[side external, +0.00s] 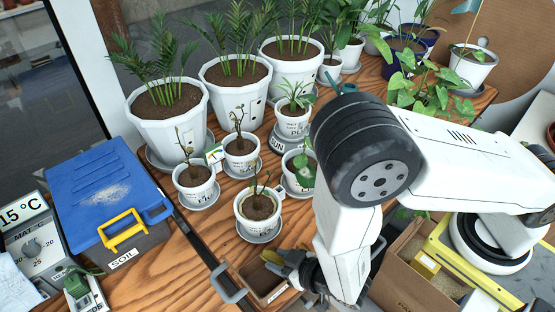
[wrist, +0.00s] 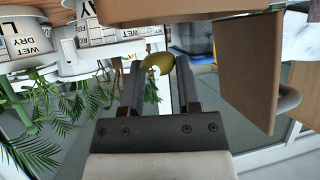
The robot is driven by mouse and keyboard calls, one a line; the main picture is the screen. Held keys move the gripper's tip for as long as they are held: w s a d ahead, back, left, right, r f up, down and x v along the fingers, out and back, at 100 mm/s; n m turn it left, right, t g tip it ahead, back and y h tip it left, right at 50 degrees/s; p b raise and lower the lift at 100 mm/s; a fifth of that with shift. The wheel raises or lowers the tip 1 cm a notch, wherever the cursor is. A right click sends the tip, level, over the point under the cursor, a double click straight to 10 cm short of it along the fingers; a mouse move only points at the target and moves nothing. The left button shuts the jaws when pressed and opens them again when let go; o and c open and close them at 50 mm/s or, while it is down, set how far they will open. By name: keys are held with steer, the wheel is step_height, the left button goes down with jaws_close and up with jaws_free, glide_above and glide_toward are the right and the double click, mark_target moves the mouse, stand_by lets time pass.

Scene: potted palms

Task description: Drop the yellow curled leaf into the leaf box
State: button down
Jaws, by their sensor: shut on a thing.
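My gripper (side external: 281,262) is shut on the yellow curled leaf (side external: 271,256), at the bottom centre of the side view. In the wrist view the leaf (wrist: 157,63) shows as a rounded yellow shape between the two dark fingertips (wrist: 158,72). A small brown open box (side external: 253,285), which I take for the leaf box, lies below the gripper in the side view, partly hidden by it. In the wrist view a brown box wall (wrist: 245,65) stands to the right of the leaf, apart from it. No label on it is readable.
Several small white pots on saucers, one (side external: 257,208) close behind the gripper, stand on the wooden table. A blue-lidded soil bin (side external: 105,190) is at left. A dark rail with a grey handle (side external: 228,290) runs left of the brown box. A larger cardboard box (side external: 405,285) is at right.

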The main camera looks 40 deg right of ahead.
steer(key=shift+f, duration=1.15)
steer(key=shift+c, duration=1.2)
jaws_free()
steer(key=shift+r, duration=0.2)
steer(key=shift+r, duration=2.35)
steer(key=d+f+m+g+h, duration=0.2)
steer(key=d+m+h, duration=0.7)
steer(key=d, duration=1.6)
steer(key=shift+w+a+f, duration=0.1)
steer(key=shift+w+f, duration=0.05)
steer(key=shift+f, duration=1.55)
steer(key=shift+w+a+f, duration=0.1)
steer(key=shift+w+f, duration=0.05)
steer(key=shift+f, duration=1.55)
steer(key=shift+w+f, duration=0.15)
steer(key=shift+f, duration=1.55)
